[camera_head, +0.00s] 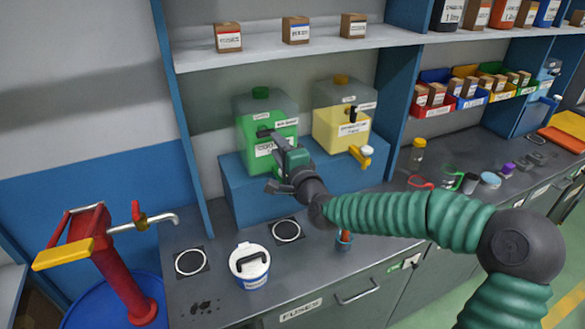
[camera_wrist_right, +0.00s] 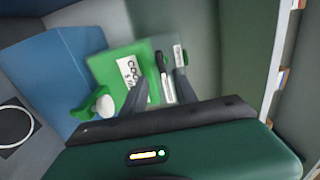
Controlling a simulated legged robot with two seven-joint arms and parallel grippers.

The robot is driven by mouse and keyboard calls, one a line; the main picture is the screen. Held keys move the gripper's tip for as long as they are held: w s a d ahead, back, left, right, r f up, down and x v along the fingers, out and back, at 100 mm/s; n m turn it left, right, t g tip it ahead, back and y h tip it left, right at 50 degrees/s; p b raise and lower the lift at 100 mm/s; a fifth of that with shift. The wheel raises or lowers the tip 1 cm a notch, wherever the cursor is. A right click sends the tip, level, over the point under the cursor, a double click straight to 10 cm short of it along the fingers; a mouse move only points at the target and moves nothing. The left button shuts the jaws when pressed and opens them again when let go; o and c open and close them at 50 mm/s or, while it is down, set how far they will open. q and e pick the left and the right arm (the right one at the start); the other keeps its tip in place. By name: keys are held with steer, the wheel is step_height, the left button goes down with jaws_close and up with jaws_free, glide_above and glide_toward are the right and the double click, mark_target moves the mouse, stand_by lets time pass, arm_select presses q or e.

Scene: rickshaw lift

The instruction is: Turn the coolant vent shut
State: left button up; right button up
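The coolant container (camera_head: 252,128) is a translucent tank with green liquid, standing on a blue stand (camera_head: 237,190). In the right wrist view its green face (camera_wrist_right: 112,72) carries a label starting "COO". The coolant vent (camera_wrist_right: 162,63) shows there as a dark lever, roughly upright, beside a small white label. My right gripper (camera_head: 272,140) is in front of the container's upper face; it also shows in the right wrist view (camera_wrist_right: 162,88). Its two fingers are apart, with the lever between or just beyond the tips; contact cannot be told. My left gripper is out of view.
A yellow container (camera_head: 335,128) with a yellow tap (camera_head: 362,155) stands just right. A white lidded bucket (camera_head: 250,268) and a red pump (camera_head: 110,260) are at the front left. A shelf (camera_head: 270,46) with small boxes runs above.

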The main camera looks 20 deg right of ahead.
steer(key=s+d+p, duration=0.1)
steer(key=s, duration=1)
steer(key=s+a+f+n+g+y, duration=0.1)
steer(key=s+a+f+n+g, duration=0.25)
steer(key=f, duration=0.55)
steer(key=s+a+f+n+g, duration=0.25)
steer(key=f+n+g, duration=0.2)
steer(key=f, duration=0.55)
steer(key=s+d+f+n+g, duration=0.1)
steer(key=s+f+n+g, duration=0.2)
steer(key=s+n, duration=0.2)
steer(key=s+d+f+n+g+h, duration=0.1)
steer(key=s+f+n+g, duration=0.2)
steer(key=s, duration=0.9)
steer(key=shift+f+n+g+h, duration=0.35)
steer(key=shift+n+g, duration=0.35)
steer(key=shift+n, duration=0.2)
